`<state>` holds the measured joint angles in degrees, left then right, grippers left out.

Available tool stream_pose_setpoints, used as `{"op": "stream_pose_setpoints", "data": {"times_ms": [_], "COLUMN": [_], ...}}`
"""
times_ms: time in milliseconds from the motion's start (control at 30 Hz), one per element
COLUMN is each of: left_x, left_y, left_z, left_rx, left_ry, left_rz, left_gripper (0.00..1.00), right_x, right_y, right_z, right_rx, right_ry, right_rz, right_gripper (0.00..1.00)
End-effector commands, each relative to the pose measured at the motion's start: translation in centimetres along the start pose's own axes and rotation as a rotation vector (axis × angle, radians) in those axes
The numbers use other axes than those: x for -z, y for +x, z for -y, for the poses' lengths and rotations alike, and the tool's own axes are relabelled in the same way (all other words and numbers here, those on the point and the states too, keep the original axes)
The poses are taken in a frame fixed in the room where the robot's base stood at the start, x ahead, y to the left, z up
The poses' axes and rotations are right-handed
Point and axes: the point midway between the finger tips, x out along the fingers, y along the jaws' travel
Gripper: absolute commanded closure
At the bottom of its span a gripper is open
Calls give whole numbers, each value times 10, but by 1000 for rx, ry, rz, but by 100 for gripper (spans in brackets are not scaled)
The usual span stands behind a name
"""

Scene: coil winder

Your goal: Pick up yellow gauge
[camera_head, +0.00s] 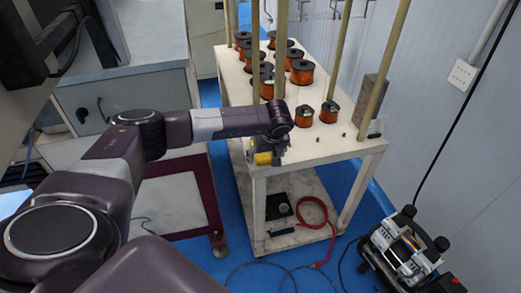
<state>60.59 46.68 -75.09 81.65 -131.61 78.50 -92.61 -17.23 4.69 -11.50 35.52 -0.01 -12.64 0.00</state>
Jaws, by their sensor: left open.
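A small yellow piece (262,158), which looks like the yellow gauge, shows at the front left corner of the white table (325,151). My left arm reaches in from the left, and its wrist end is over that corner. My left gripper (265,150) is small and partly hidden by the wrist, right at the yellow piece. It is open; I cannot tell whether its fingers touch the gauge. My right gripper is not in view.
Several copper wire spools (301,72) and upright poles stand on the table. A lower shelf (300,239) holds a black box and a red hose (316,211). A compressor-like machine (408,252) stands on the blue floor at right. A grey cabinet (130,103) is at left.

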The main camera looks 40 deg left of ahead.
Motion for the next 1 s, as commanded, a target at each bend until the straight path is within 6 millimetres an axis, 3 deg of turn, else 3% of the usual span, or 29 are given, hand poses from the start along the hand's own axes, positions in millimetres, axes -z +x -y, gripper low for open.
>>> {"op": "stream_pose_setpoints", "data": {"times_ms": [133,400,867,1000], "left_x": [-2,-2,-1,-1], "left_y": [15,18,18,17], "left_z": [0,0,-1,-1], "left_rx": [1,-1,-1,-2], "left_ry": [0,0,-1,-1], "left_rz": [3,2,2,1], "left_gripper": [38,38,88,90], "right_x": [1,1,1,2], "right_y": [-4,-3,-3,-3], "right_z": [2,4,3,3], "right_rx": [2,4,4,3], "right_ry": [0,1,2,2], "right_rz": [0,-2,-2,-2], "right_gripper": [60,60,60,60]}}
